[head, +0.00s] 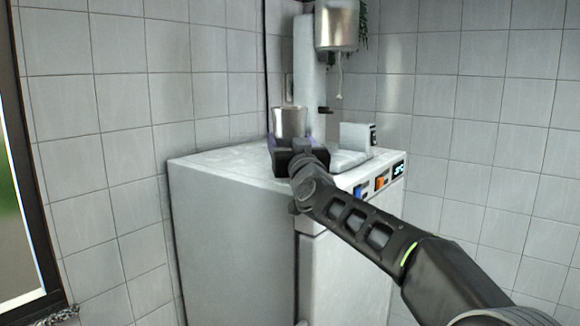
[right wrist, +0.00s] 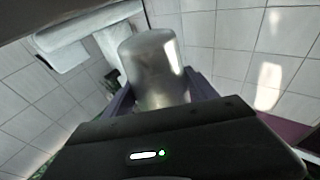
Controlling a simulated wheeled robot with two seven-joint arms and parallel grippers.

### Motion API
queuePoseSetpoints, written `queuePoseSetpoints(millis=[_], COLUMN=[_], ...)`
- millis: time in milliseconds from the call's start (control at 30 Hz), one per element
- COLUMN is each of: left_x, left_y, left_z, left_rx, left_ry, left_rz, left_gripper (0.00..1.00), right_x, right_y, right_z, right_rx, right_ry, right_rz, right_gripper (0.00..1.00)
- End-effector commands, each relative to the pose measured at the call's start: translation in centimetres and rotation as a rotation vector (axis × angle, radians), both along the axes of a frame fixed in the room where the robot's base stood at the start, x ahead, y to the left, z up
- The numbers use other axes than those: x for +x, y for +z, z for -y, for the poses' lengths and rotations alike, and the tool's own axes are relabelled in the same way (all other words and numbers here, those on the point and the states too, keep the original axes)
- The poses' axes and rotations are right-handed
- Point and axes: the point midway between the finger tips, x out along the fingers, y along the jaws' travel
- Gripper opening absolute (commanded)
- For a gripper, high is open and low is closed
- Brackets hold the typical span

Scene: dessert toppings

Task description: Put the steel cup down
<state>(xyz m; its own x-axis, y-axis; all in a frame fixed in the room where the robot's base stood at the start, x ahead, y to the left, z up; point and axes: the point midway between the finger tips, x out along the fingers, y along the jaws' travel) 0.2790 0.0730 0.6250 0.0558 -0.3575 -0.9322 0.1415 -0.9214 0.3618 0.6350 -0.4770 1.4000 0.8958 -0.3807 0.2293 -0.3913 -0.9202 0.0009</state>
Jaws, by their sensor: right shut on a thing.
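The steel cup (head: 289,121) is a shiny plain cylinder over the left back part of the white machine's top (head: 215,160). My right gripper (head: 292,146) is shut on it from the front, and the gripper hides the cup's lower part in the head view. In the right wrist view the cup (right wrist: 150,60) sits between the two purplish fingers (right wrist: 155,92). I cannot tell whether its base touches the machine's top. My left gripper is not in view.
The machine has a pale upright column (head: 303,75) right behind the cup, and a steel container (head: 337,25) high on it. A small white block (head: 354,136) stands to the right. Coloured buttons (head: 381,182) line the front edge. The top's left front is clear. Tiled walls close in behind.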

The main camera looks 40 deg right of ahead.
Motion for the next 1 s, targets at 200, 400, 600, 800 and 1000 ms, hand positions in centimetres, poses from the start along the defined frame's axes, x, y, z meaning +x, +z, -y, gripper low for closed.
queuePoseSetpoints(millis=[200, 400, 600, 800, 1000], left_x=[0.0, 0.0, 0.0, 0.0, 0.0], left_y=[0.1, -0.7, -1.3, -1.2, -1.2], left_z=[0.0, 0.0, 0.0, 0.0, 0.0], left_rx=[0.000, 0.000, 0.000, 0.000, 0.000], left_ry=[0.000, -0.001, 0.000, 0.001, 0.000], left_rz=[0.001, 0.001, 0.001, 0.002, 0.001], left_gripper=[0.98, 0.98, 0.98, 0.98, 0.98], right_x=[-0.1, -0.1, -0.1, -0.1, 0.0], right_y=[0.3, -1.3, -3.5, -3.5, -3.7], right_z=[0.0, 0.0, 0.1, 0.0, 0.0], right_rx=[-0.002, -0.001, -0.001, -0.001, 0.000], right_ry=[-0.001, -0.001, -0.002, -0.001, 0.000], right_rz=[0.005, 0.002, 0.004, 0.003, 0.000], right_gripper=[0.10, 0.10, 0.10, 0.10, 0.80])
